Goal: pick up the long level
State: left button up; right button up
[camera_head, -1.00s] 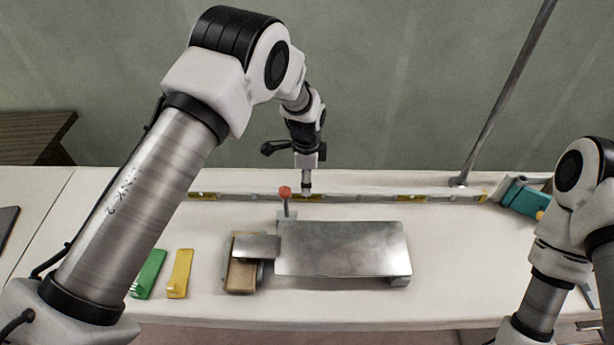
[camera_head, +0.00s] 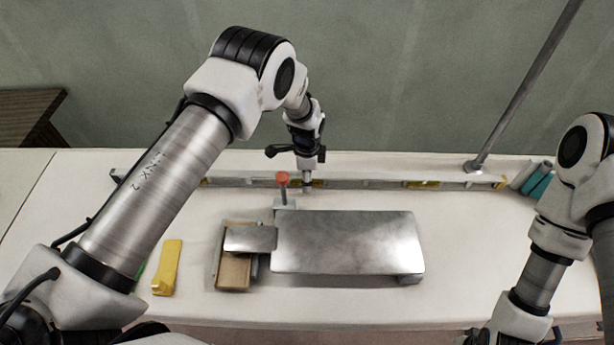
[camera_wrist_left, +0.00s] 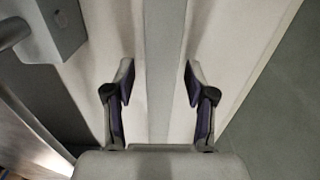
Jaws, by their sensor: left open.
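The long level (camera_head: 420,184) is a thin grey bar with yellow patches. It lies along the back of the white bench, partly hidden behind my left arm. My left gripper (camera_head: 306,186) points down at the middle of the level. In the left wrist view the level (camera_wrist_left: 165,50) is a grey strip running between the two fingers of the open left gripper (camera_wrist_left: 158,80). A gap shows on each side, and the fingers do not visibly press on it. My right arm is at the right, but its gripper is out of frame.
A metal plate (camera_head: 345,242) and a brown block (camera_head: 234,271) stand in front of the level, beside a red-topped clamp (camera_head: 282,179). A yellow piece (camera_head: 167,268) lies at left. Teal items (camera_head: 536,182) and a slanted pole (camera_head: 525,85) are at right.

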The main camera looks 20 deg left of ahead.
pick_arm(q)
jog(key=shift+w+f, duration=0.1)
jog(key=shift+f, duration=0.35)
grip_shut()
jog(key=shift+r, duration=0.1)
